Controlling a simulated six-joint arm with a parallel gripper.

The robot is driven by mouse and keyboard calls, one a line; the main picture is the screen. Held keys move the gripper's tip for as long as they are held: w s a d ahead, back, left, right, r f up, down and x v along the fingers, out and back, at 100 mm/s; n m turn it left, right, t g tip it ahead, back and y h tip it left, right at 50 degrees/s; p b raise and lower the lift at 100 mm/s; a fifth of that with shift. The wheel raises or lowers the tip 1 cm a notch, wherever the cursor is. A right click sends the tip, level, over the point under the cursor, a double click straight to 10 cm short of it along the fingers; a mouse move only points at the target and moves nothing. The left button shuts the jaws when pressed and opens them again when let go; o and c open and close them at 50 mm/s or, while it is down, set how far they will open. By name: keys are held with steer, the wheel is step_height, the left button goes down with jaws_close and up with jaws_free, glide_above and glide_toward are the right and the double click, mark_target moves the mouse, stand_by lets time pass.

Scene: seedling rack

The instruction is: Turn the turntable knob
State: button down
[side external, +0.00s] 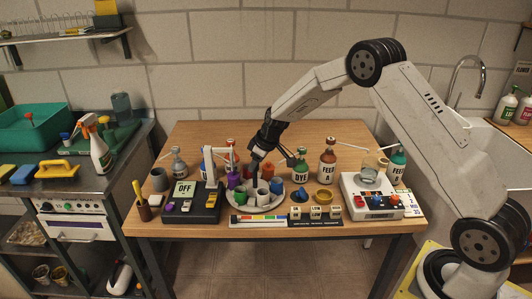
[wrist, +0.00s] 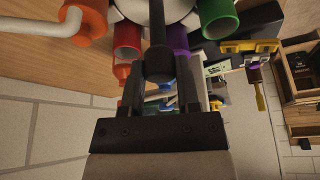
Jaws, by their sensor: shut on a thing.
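The turntable (side external: 250,211) is a pale round disc in the middle of the wooden table, ringed with coloured cups. Its knob (wrist: 158,62) is a dark upright post with a rounded end, at the centre of the wrist view. My gripper (side external: 256,170) reaches down from above to the middle of the turntable. In the wrist view my gripper (wrist: 158,84) has its two dark fingers on either side of the knob and is shut on it. In the side view the knob is mostly hidden by the fingers and cups.
A black device (side external: 192,205) reading OFF stands left of the turntable. A colour strip (side external: 257,220) lies in front. Bottles, including FEED A (side external: 327,165), stand close behind and right. A white device (side external: 375,206) is at the right. Free table lies at the back left.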

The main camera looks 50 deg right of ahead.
steer(key=shift+n, duration=0.6)
steer(key=shift+n+y, duration=0.3)
steer(key=shift+c, duration=1.6)
jaws_free()
steer(key=shift+r, duration=0.1)
steer(key=v, duration=0.7)
steer(key=shift+r, duration=0.3)
steer(key=shift+s+d, duration=0.1)
steer(key=shift+s, duration=0.05)
